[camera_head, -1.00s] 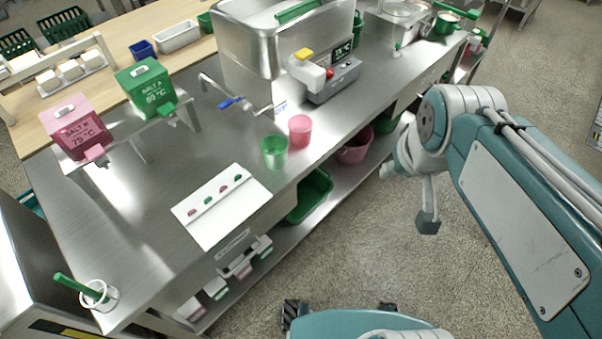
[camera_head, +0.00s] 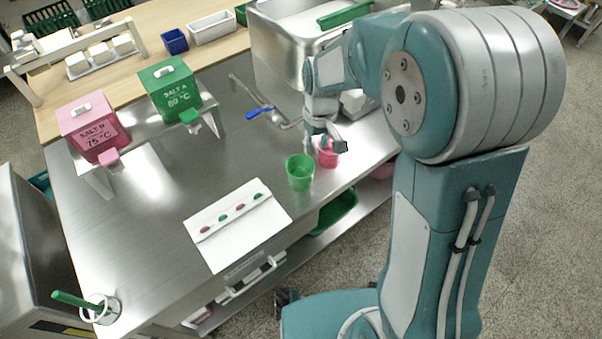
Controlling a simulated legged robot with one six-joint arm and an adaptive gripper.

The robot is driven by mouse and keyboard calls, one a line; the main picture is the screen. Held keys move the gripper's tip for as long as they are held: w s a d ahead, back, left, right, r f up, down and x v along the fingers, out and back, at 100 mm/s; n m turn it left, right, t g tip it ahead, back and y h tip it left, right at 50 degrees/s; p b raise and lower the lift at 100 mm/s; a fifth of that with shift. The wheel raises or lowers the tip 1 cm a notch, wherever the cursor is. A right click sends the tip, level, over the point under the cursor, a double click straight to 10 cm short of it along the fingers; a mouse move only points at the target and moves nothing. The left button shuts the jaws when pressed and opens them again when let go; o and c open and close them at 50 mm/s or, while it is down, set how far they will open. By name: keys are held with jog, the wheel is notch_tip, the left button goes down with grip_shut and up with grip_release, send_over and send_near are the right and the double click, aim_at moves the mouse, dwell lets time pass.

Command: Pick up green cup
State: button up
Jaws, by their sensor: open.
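The green cup (camera_head: 299,173) stands upright on the steel table (camera_head: 150,215), near its front edge. A pink cup (camera_head: 327,156) stands just to its right and behind, partly covered by my gripper. My gripper (camera_head: 325,143) is open and over the pink cup, up and to the right of the green cup. It looks empty and apart from the green cup. Whether it touches the pink cup I cannot tell.
A white card (camera_head: 238,222) with small coloured pieces lies left of the green cup. A blue-handled tap lever (camera_head: 258,113) is behind it. The green box (camera_head: 170,88) and pink box (camera_head: 91,126) stand farther left. A steel tank (camera_head: 280,50) rises behind my arm.

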aim_at(311, 167)
jog(key=f, duration=0.4)
jog(key=shift+a+f, duration=0.15)
jog(key=shift+a, duration=0.15)
notch_tip(311, 167, down, 5)
jog(key=shift+a+r, duration=0.1)
grip_shut()
